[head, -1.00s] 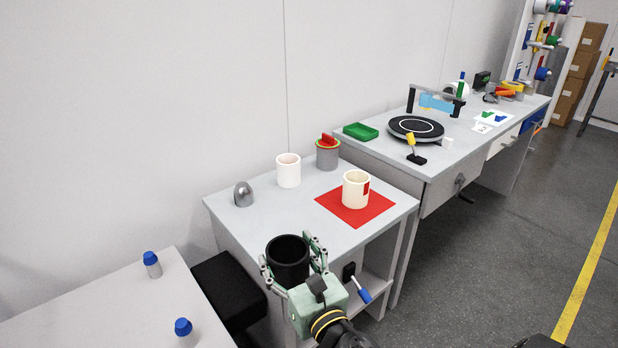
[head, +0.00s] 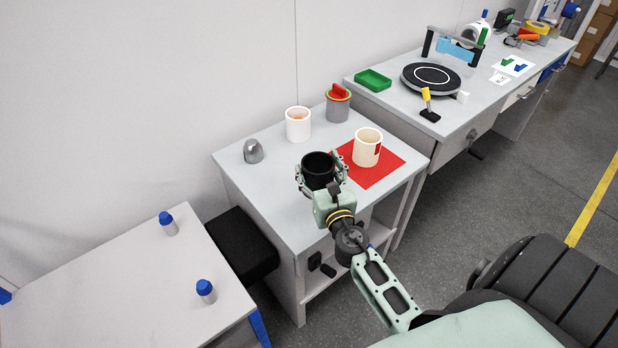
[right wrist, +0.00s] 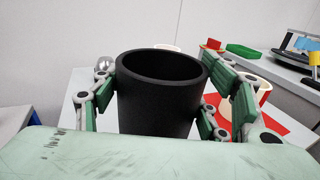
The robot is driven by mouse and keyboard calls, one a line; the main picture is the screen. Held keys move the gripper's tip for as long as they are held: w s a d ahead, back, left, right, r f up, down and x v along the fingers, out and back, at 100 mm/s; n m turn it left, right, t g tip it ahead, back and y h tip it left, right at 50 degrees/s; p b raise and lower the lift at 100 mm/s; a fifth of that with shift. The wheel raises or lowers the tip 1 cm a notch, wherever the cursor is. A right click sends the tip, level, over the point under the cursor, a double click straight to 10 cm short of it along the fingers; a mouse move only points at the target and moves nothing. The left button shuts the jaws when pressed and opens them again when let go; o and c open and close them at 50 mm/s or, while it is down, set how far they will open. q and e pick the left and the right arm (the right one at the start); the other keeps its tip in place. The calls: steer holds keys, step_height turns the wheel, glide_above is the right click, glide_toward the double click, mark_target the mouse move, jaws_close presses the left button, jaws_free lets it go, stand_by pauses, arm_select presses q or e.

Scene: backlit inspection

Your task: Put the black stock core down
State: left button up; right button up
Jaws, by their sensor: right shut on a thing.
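The black stock core (head: 318,168) is an open-topped black cylinder, held upright. My right gripper (head: 320,180) is shut on it, with green-padded fingers on both sides. In the right wrist view the black stock core (right wrist: 158,95) fills the space between the fingers of the right gripper (right wrist: 160,100). It is over the front part of the small grey table (head: 270,200); I cannot tell whether its base touches the top. My left gripper is not in view.
A cream cup-like core (head: 367,148) with a red patch stands on a red mat (head: 385,180), close right of the black one. A white core (head: 298,125), a grey container (head: 338,106) and a metal dome (head: 253,151) stand behind. The table's left front is clear.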

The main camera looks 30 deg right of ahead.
mark_target(308, 168)
steer(key=w+f, duration=0.1)
steer(key=w+f+b, duration=0.1)
steer(key=w, duration=0.2)
steer(key=shift+w+a+f+b, duration=0.15)
steer(key=shift+w+f+b, duration=0.05)
steer(key=shift+f+b, duration=0.2)
step_height(308, 168, down, 4)
steer(key=b, duration=0.3)
steer(key=shift+r, duration=0.15)
steer(key=shift+f, duration=0.2)
steer(key=o, duration=1.3)
steer(key=shift+c, duration=0.2)
